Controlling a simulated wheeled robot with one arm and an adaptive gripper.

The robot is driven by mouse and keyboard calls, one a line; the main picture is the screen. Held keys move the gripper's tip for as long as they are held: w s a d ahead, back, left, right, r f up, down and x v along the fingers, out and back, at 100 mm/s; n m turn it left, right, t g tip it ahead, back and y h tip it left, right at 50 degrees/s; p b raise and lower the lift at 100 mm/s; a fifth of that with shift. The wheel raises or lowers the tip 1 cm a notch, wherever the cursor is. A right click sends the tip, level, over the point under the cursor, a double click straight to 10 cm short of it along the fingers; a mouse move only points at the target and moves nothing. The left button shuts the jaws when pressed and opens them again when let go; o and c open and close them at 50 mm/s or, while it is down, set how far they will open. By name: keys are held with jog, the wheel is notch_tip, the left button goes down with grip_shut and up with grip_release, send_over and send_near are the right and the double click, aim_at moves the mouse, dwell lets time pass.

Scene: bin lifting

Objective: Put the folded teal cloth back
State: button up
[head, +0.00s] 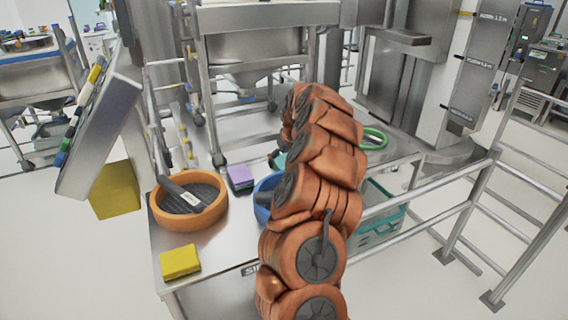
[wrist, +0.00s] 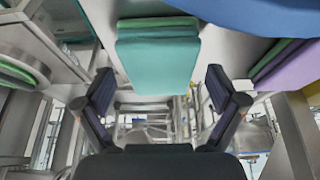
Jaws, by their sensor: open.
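The folded teal cloth (wrist: 158,58) lies flat on the steel table in the wrist view, ahead of my gripper. In the head view only a small part of the teal cloth (head: 280,160) shows, beside my arm, and the rest is hidden. My gripper (wrist: 159,78) is open, with its two dark fingers apart on the left and right of the near end of the cloth. I see no contact between the fingers and the cloth. In the head view my gripper is hidden behind my copper-coloured arm.
A blue round bin (head: 263,197) stands beside my arm, partly hidden.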

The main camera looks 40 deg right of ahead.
jog(key=v, duration=1.1)
jog(key=a+r+n+y, duration=0.1)
jog(key=a+n, duration=0.1)
jog(key=a, duration=1.2)
jog(key=s+a+n+g+y, duration=0.1)
jog(key=s+a, duration=0.3)
jog(key=a, duration=0.5)
jog(key=s+a+n+g, duration=0.1)
jog(key=s+a, duration=0.2)
jog(key=a, duration=0.6)
jog(key=s+a+f+g, duration=0.1)
jog(key=s+a+f, duration=0.1)
jog(key=s, duration=0.7)
jog(key=s+a+f+g, duration=0.2)
jog(key=s+a, duration=0.3)
jog(key=s, duration=0.4)
jog(key=s+a+f+g, duration=0.1)
jog(key=s+a+f, duration=0.2)
jog(key=s, duration=0.7)
jog(key=shift+a+f+g+h+b, duration=0.3)
jog(key=shift+g+b, duration=0.1)
jog(key=s+p+v, duration=0.3)
jog(key=p+v, duration=1)
jog(key=shift+w+r+t, duration=0.4)
jog(key=shift+w+r, duration=0.05)
jog(key=shift+r, duration=0.15)
